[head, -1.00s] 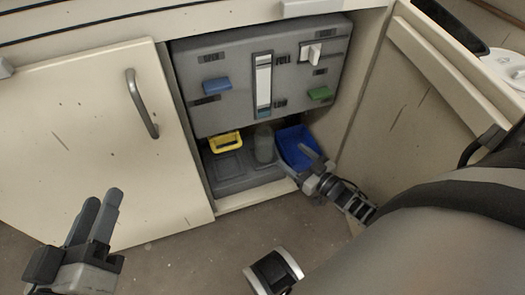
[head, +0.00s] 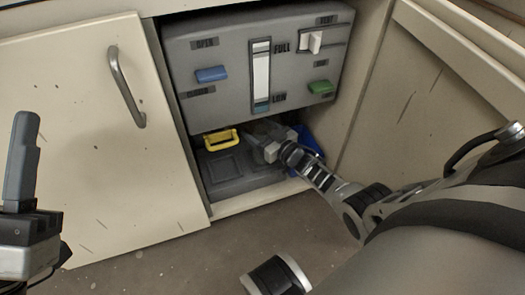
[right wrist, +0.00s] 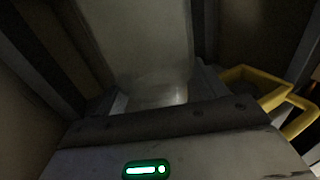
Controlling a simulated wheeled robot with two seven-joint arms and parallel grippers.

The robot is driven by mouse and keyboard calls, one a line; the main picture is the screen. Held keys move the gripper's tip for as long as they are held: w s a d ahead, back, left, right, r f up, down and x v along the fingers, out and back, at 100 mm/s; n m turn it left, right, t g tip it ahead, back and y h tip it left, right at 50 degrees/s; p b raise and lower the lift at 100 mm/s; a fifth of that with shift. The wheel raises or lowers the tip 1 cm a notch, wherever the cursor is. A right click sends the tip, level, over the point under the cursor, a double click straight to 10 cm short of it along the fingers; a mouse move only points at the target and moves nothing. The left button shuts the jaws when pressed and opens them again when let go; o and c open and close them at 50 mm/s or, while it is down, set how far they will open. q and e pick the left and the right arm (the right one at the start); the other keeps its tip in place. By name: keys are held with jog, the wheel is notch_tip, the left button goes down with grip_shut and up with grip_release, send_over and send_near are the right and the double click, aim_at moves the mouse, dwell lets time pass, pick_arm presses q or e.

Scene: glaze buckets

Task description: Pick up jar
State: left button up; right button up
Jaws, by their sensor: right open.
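The jar (right wrist: 140,45), pale and translucent, fills the upper middle of the dark right wrist view, close in front of my right gripper. In the head view my right gripper (head: 262,142) reaches into the low cabinet and hides most or all of the jar. Its jaws are open, with dark fingers beside the jar; I cannot tell whether they touch it. My left gripper (head: 22,165) is at the left edge of the head view, outside the cabinet and partly cut off, so its opening does not show.
A yellow bucket (head: 220,137) stands left of my right gripper and a blue bucket (head: 309,142) behind it to the right. A grey panel (head: 225,105) with blue and green levers hangs above. The cabinet door (head: 90,150) stands open left; cabinet walls leave little room.

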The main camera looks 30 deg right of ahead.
jog(key=shift+w+a, duration=0.1)
jog(key=shift+w, duration=0.25)
jog(key=c, duration=1.4)
pick_arm(q)
jog(key=shift+s+d+r+m+h, duration=0.1)
jog(key=shift+s+r+m+h, duration=0.1)
jog(key=shift+r+m+h, duration=0.25)
pick_arm(e)
jog(key=shift+o, duration=0.2)
jog(key=shift+r, duration=0.1)
